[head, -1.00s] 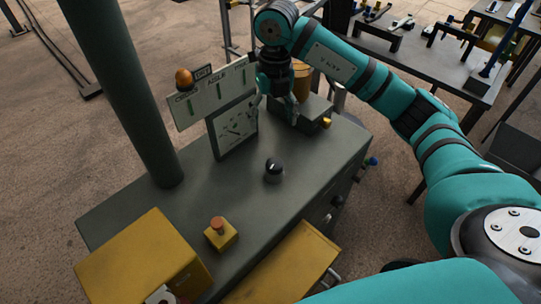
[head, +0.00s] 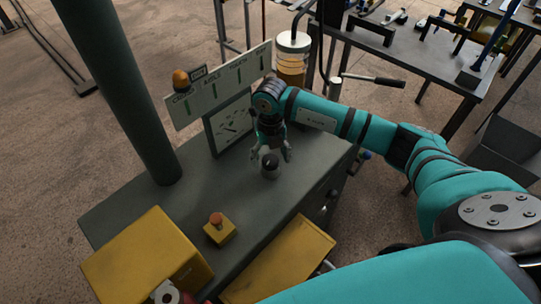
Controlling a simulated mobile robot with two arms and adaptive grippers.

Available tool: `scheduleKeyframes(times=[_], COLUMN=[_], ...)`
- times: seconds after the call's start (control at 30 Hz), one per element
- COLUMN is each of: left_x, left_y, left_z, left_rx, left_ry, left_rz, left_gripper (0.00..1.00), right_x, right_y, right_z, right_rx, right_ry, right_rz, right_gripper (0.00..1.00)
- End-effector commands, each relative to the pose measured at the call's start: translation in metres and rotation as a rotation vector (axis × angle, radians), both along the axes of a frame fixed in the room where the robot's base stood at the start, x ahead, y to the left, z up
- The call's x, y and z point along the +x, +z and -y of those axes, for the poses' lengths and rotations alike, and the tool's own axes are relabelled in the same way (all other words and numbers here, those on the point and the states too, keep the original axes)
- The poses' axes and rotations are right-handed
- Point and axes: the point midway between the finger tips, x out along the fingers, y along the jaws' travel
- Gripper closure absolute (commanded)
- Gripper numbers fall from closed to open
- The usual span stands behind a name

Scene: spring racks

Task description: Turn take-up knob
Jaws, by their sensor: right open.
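The take-up knob, seemingly the round black knob (head: 269,166) with a pale base, stands on the top of the dark grey cabinet (head: 230,192). My right gripper (head: 270,153) points down over the knob, its fingers spread open to either side of it. Whether the fingers touch the knob cannot be told.
A red-orange push button on a yellow box (head: 219,228) stands nearer on the cabinet. A labelled sign panel (head: 222,84) with an orange lamp (head: 181,79) stands behind. A thick dark post (head: 122,90) rises at left. A glass jar (head: 292,60) stands at the back.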

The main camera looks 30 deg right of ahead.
Motion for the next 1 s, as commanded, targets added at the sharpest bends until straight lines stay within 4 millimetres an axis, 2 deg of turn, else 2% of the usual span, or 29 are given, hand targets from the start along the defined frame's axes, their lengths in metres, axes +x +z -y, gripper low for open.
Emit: scheduleKeyframes(times=[0.13, 0.4, 0.83, 1.0], left_x=[0.0006, 0.0015, 0.0020, 0.0022], left_y=[0.0016, 0.0013, 0.0015, 0.0005], left_z=[0.0002, 0.0001, 0.0000, -0.0001], left_rx=[0.000, 0.000, -0.001, 0.000], left_ry=[0.000, -0.001, -0.001, -0.001], left_rz=[0.001, 0.002, 0.003, 0.003], left_gripper=[0.50, 0.50, 0.50, 0.50], right_x=[-0.0007, -0.0003, -0.0003, -0.0002], right_y=[-0.0092, -0.0106, -0.0101, -0.0103], right_z=[0.0003, 0.0000, 0.0000, 0.0002], right_rx=[-0.001, -0.001, -0.001, -0.001], right_ry=[0.000, 0.001, 0.001, 0.007], right_rz=[-0.002, 0.000, 0.000, 0.000], right_gripper=[0.30, 0.30, 0.85, 0.86])
